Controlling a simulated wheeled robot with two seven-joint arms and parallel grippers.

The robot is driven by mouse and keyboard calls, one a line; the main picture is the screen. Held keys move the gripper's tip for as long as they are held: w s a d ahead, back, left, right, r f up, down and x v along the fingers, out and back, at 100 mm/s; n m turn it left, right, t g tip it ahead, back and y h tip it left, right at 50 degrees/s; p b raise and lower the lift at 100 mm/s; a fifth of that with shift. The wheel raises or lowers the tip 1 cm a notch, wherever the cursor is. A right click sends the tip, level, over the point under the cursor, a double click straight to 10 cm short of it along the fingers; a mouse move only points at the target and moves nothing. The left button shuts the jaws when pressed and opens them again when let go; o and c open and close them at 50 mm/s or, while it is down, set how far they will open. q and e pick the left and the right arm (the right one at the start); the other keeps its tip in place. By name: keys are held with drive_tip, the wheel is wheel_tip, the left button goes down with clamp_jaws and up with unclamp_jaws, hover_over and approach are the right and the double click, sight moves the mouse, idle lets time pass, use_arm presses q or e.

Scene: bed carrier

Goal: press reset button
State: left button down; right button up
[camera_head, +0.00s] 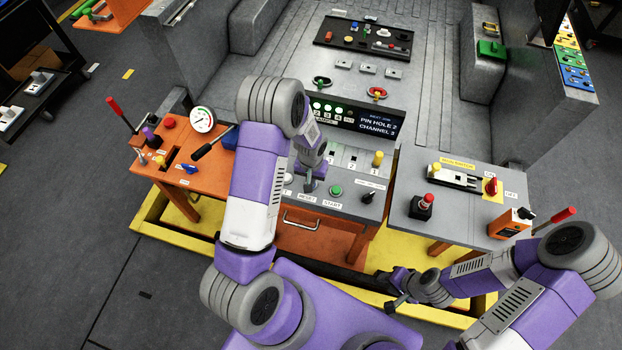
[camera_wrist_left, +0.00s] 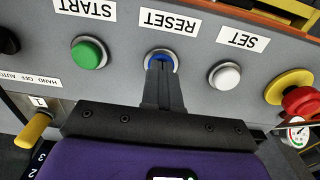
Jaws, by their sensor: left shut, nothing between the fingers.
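The blue reset button (camera_wrist_left: 162,55) sits on the grey panel (camera_wrist_left: 215,25) by the RESET label (camera_wrist_left: 169,20) in the left wrist view. My left gripper (camera_wrist_left: 162,65) is shut and empty. Its fingertips are right at the button and cover part of it; I cannot tell whether they press it in. In the head view my left gripper (camera_head: 309,186) points down at the panel just above the RESET label (camera_head: 306,199), and the button is hidden there. My right gripper (camera_head: 387,290) is low, in front of the table, with its fingers apart and empty.
A green START button (camera_wrist_left: 88,53) and a white SET button (camera_wrist_left: 225,75) flank the reset button. A yellow-based red knob (camera_wrist_left: 292,93) and a yellow-handled switch (camera_wrist_left: 35,127) are nearby. The screen (camera_head: 378,124) stands behind the panel. An orange side table (camera_head: 205,182) is at left.

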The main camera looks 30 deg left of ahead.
use_arm(q)
wheel_tip(320, 180, up, 4)
drive_tip(key=p, duration=0.3)
drive_tip(key=shift+r+p, duration=0.2)
drive_tip(key=shift+p, duration=0.1)
wheel_tip(320, 180, up, 9)
drive_tip(key=shift+r+b, duration=0.2)
drive_tip(key=shift+b, duration=0.2)
drive_tip(key=s+d+f+h, duration=0.4)
drive_tip(key=s+d+f, duration=1.2)
wheel_tip(320, 180, down, 12)
drive_tip(key=b, duration=1.2)
drive_tip(key=shift+a, duration=0.15)
